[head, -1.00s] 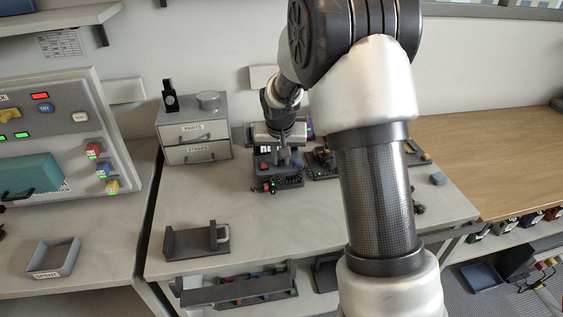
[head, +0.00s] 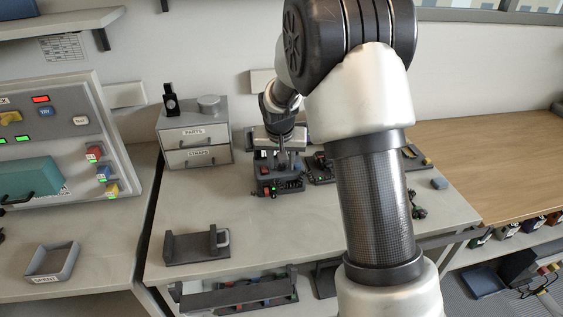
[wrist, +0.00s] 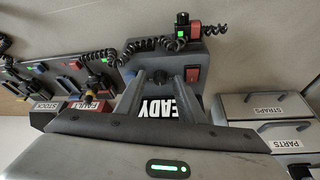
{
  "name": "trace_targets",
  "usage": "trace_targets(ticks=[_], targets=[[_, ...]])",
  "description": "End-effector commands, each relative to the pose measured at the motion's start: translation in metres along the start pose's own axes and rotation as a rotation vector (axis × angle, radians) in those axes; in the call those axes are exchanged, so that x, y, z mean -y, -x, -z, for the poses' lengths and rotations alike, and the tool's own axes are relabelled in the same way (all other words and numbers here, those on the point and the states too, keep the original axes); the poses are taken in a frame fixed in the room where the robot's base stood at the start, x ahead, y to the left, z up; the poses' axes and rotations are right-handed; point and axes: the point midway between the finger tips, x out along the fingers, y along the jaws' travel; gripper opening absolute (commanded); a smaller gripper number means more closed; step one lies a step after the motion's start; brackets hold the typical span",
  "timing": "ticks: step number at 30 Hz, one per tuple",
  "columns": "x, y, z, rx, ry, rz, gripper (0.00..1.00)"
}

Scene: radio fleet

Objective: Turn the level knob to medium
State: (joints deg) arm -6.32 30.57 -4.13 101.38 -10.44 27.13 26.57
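My gripper (head: 285,160) points down over the dark station (head: 265,172) at the back of the middle bench. In the wrist view its two grey fingers (wrist: 174,77) reach over the station's face, partly covering a white READY label (wrist: 160,108). The fingertips are close to the face; I cannot tell whether they touch it or hold anything. A red switch (wrist: 192,75) and a green-lit handset (wrist: 183,60) with a coiled cord show beside them. A yellow knob (head: 10,117) is on the left panel.
Grey drawers (head: 196,145) marked PARTS and STRAPS stand left of the station. More devices (head: 320,168) stand close on its right. A dark holder (head: 196,247) is at the bench front, with bare bench between. An open tray (head: 52,262) marked SPENT is on the left bench.

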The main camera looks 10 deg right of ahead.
Motion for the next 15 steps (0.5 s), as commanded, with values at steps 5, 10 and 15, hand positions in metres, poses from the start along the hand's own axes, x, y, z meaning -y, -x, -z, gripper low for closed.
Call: trace_targets(ticks=[5,10,15], targets=[[0.0,0.014,0.002,-0.003,0.0,0.001,0.35],[0.001,0.049,0.003,-0.006,-0.001,0.002,0.35],[0.001,0.092,0.002,-0.006,0.0,0.003,0.35]])
